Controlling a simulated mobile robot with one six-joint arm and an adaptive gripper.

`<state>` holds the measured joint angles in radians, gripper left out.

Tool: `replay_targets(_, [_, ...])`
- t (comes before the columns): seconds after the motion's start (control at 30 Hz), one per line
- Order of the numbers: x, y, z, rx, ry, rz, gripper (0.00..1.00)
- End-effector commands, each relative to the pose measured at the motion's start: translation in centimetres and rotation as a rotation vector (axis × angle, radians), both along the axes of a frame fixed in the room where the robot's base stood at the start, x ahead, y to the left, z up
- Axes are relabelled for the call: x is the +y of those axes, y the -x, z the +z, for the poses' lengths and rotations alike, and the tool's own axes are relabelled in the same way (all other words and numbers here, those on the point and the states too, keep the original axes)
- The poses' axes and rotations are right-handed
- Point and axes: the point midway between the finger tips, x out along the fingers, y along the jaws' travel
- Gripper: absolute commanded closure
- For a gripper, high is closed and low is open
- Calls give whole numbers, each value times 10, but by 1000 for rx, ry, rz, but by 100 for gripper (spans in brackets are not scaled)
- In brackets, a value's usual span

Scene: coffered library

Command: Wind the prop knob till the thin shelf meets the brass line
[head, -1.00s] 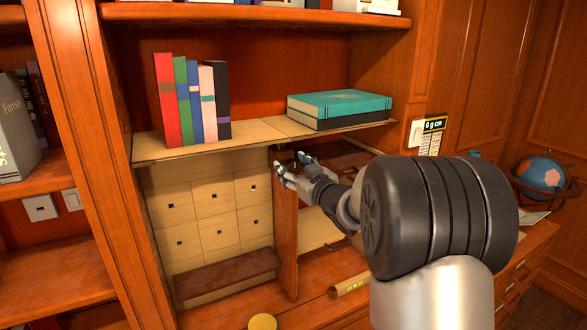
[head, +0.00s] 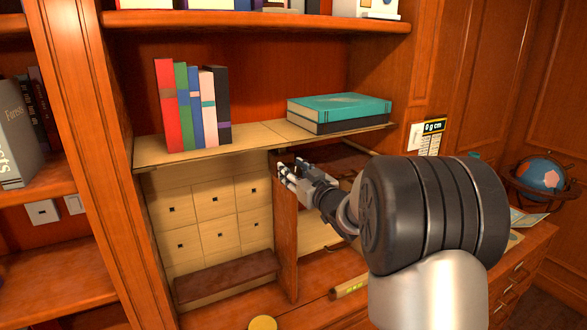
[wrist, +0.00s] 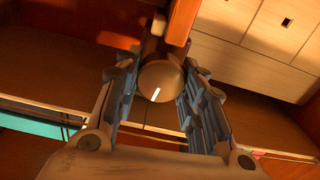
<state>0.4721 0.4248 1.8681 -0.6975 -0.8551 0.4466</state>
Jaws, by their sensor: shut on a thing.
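The thin shelf (head: 255,140) is a pale wooden board across the bookcase bay, with several upright books (head: 192,105) and a flat pair of books (head: 338,112) on it. The prop knob (wrist: 161,80) is a round brown knob with a white mark, under the shelf by the upright divider (head: 286,240). My gripper (head: 286,172) is at the knob, and in the wrist view its fingers (wrist: 158,90) are shut on the knob from both sides. In the head view the fingers hide the knob. I cannot make out the brass line.
Small pale drawers (head: 215,215) fill the space left of the divider, with a brown ledge (head: 227,278) below them. A wall switch with a small sign (head: 433,127) is right of the shelf. A globe (head: 541,177) stands farther right.

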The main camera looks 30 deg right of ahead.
Motion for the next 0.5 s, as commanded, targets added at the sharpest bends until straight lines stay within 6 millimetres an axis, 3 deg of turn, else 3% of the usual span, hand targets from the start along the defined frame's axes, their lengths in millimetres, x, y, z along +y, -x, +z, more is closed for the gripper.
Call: replay_targets(0.5, [-1,0,1,12,-325,0,87])
